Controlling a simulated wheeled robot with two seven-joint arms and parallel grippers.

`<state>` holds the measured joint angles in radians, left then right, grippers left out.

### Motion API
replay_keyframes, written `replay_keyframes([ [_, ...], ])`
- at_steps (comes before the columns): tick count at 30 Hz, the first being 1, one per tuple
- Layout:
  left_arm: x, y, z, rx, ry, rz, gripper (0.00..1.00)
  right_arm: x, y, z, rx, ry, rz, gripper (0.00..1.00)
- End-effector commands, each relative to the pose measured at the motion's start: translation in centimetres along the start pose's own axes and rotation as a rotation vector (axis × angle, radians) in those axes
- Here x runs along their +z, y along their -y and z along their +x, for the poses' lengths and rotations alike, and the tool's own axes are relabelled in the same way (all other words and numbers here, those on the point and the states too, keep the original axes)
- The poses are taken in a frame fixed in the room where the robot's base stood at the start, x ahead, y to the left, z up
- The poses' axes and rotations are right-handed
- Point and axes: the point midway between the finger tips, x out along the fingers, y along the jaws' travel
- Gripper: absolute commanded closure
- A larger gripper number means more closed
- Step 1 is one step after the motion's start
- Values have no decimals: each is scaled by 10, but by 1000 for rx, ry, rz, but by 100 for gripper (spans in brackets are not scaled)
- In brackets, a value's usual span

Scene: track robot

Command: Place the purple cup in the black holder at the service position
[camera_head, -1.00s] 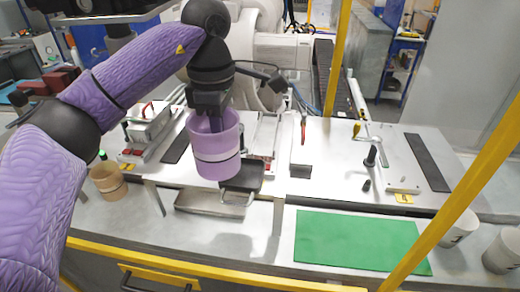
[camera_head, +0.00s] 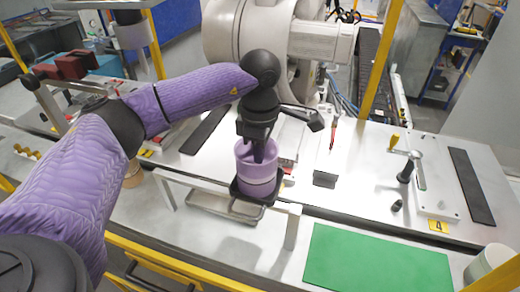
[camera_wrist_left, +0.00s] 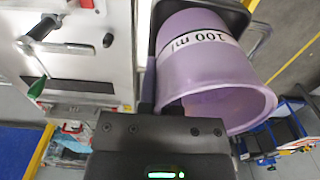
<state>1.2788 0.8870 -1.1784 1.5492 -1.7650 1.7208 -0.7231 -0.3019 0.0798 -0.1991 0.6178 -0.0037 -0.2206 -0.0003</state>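The purple cup (camera_head: 257,176) is upright at the black holder (camera_head: 276,192), with the holder's dark rim showing around its lower part. I cannot tell whether its base rests fully on the holder. In the left wrist view the cup (camera_wrist_left: 205,68) shows its "100 ml" band, and the black holder (camera_wrist_left: 234,14) shows behind it. My left gripper (camera_head: 258,150) is at the cup's rim from above and is shut on its wall. My right gripper is in neither view.
A metal tray (camera_head: 222,206) lies below the holder. A green mat (camera_head: 375,262) lies to the right on the lower bench. A pale cup (camera_head: 487,262) stands at the right edge. A brown cup (camera_head: 133,175) is partly hidden by my arm. Yellow posts (camera_head: 380,55) frame the bench.

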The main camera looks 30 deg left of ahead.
Motion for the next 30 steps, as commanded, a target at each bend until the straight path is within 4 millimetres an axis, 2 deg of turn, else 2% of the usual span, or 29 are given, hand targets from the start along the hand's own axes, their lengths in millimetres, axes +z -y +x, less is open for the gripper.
replay_keyframes([
  [4, 0, 0, 4, 0, 0, 0, 100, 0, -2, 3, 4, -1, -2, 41],
  [6, 0, 0, 2, 0, 0, 0, 82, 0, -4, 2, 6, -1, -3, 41],
  [9, 0, 0, 2, 0, 0, 0, 61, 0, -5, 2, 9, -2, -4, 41],
  [16, 0, 0, 2, 0, 0, 0, 61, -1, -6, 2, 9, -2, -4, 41],
  [19, 0, -1, -6, 3, 1, 0, 61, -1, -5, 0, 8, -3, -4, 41],
  [27, 1, -1, -62, 4, 2, 0, 61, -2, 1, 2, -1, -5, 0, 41],
  [30, 0, -1, -73, 2, 1, 0, 61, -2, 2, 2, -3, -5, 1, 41],
])
